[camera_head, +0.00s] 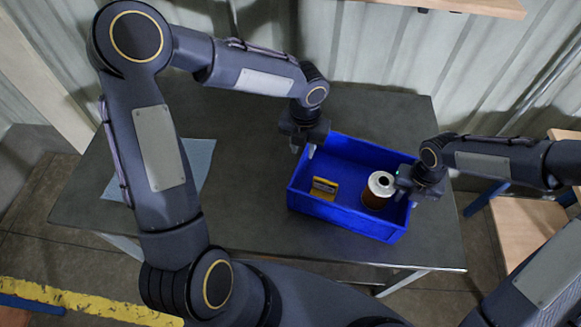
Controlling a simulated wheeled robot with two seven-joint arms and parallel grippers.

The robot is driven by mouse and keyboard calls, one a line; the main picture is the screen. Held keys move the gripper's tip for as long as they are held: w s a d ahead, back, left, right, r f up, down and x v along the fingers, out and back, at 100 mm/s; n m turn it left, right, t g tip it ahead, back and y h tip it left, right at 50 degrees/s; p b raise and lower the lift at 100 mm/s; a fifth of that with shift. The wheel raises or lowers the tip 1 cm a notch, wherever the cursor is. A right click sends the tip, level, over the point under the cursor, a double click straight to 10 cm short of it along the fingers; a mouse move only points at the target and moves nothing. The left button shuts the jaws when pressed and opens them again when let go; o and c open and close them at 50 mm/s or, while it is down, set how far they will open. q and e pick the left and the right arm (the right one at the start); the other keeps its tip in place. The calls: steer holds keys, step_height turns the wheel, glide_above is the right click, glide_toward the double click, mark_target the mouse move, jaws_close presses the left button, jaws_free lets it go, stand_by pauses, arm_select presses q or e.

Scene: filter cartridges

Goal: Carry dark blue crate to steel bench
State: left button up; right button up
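A blue crate (338,213) stands on a grey-topped table (245,260). It holds a yellow and dark box (324,188) and a round cartridge (379,186) with a pale top and brown side. My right gripper (405,200) is at the right end, fingertips apart near that rim, close to the cartridge. I cannot tell whether the fingers touch the crate walls. Both grippers look open.
A light blue sheet (201,160) lies on the table's left part. The table's middle is bare. Wooden-topped furniture (525,218) stands at the right, and a wooden shelf (480,6) is at the top. A corrugated wall (390,50) runs behind. Yellow floor marking (90,303) shows at lower left.

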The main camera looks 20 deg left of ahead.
arm_select(q)
step_height(320, 180, up, 4)
steer(key=shift+f, duration=0.15)
arm_select(e)
steer(key=shift+r, duration=0.1)
arm_select(q)
steer(key=shift+r, duration=0.2)
arm_select(e)
step_height(320, 180, up, 12)
steer(key=shift+f, duration=0.1)
stand_by(0.4)
